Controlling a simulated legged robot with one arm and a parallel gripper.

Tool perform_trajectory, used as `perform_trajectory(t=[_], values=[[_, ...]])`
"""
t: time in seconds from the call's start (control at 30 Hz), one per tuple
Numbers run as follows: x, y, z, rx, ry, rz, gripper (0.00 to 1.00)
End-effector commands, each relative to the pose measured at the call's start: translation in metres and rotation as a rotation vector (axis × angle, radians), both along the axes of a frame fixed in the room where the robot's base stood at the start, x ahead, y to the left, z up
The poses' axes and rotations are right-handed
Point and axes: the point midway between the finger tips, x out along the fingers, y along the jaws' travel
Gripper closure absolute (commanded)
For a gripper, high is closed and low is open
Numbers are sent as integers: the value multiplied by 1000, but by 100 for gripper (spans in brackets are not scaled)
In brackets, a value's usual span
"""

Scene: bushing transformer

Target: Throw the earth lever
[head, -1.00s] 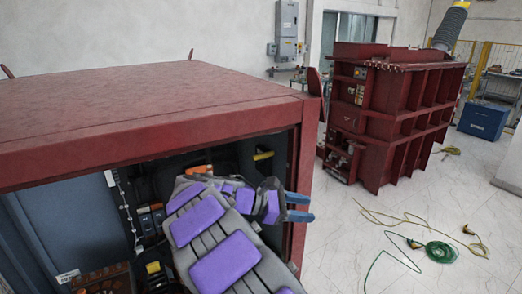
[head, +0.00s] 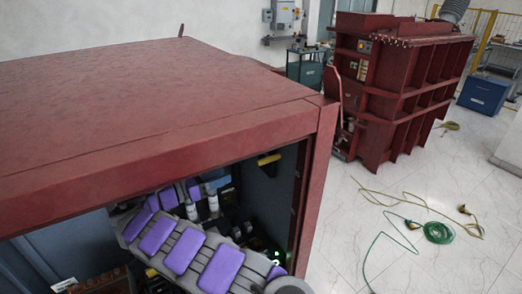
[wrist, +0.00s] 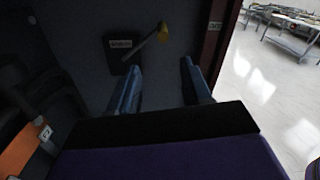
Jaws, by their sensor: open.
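The lever with a yellow end (head: 269,159) sits on the dark inner side wall of the red cabinet, just under its top edge. In the wrist view the lever (wrist: 152,44) shows as a thin rod slanting up right to its yellow tip, beside a dark labelled plate (wrist: 121,45); I cannot read the label surely. My gripper (wrist: 160,80) is open and empty. Its two blue fingers point toward the wall, with the lever beyond and between them in the picture, apart from them. In the head view my gripper cannot be made out clearly.
The red cabinet (head: 160,95) has an open front, and its corner post (head: 313,200) stands close right. Orange and dark parts (wrist: 25,145) lie left inside. A green hose (head: 438,232) lies on the floor outside. A large red transformer (head: 410,90) stands behind.

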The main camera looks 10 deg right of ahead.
Motion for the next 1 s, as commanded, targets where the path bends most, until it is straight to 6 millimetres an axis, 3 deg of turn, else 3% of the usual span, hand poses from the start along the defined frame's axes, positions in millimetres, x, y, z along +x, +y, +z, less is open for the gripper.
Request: perform_trajectory(t=[0.17,0.7,1.0], values=[[7,-15,0,-1,1,-2,52],[40,-114,-3,0,5,-2,52],[54,-153,-2,1,3,0,52]])
